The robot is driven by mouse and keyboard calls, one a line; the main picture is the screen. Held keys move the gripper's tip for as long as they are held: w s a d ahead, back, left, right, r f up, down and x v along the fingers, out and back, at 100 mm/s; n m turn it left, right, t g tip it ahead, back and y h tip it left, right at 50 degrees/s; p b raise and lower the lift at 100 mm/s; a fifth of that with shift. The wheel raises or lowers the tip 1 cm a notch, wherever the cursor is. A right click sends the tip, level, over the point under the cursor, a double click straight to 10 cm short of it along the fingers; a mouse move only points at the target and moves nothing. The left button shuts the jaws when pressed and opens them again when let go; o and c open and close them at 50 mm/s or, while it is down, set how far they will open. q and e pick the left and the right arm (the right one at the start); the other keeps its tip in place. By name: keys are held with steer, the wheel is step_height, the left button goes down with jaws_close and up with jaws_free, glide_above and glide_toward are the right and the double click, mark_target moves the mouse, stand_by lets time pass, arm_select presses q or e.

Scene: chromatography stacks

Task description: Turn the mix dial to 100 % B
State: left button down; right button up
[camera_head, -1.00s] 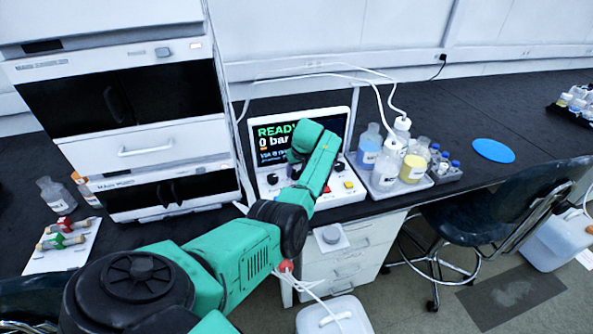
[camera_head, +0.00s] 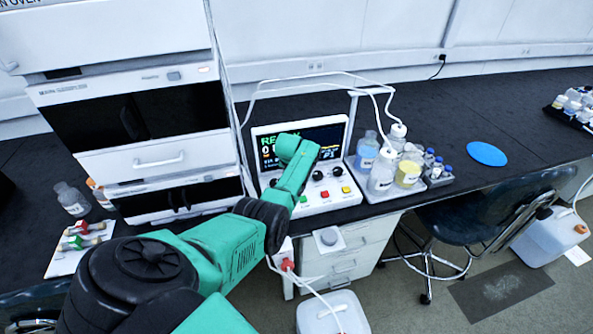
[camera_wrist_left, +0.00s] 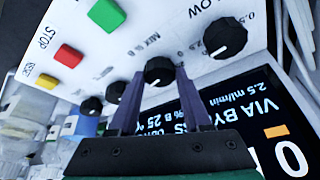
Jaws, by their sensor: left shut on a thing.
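The mix dial (camera_wrist_left: 160,71) is a black knob on the white panel, beside the lettering "Mix % B" in the left wrist view. My left gripper (camera_wrist_left: 158,78) is shut on it, one finger on each side. A small white mark shows on the knob; its exact setting is hard to read. The pump's dark screen (camera_wrist_left: 235,125) appears upside down there and shows "% B 25". In the head view my left arm covers the dial and part of the screen (camera_head: 328,138); the gripper itself is hidden there. My right gripper is out of view.
A black flow knob (camera_wrist_left: 225,38) sits beside the dial, with smaller knobs on its other side. Green (camera_wrist_left: 106,14), red (camera_wrist_left: 68,56) and yellow (camera_wrist_left: 47,81) buttons are on the same panel. A bottle tray (camera_head: 364,192) stands right of the pump, an oven stack (camera_head: 130,160) left.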

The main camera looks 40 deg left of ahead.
arm_select(q)
steer(key=shift+a+m, duration=0.1)
steer(key=shift+m, duration=0.3)
steer(key=shift+c, duration=1.8)
jaws_free()
steer(key=p+v, duration=0.2)
steer(key=v, duration=1.2)
steer(key=shift+s+r, duration=0.2)
steer(key=shift+a, duration=0.1)
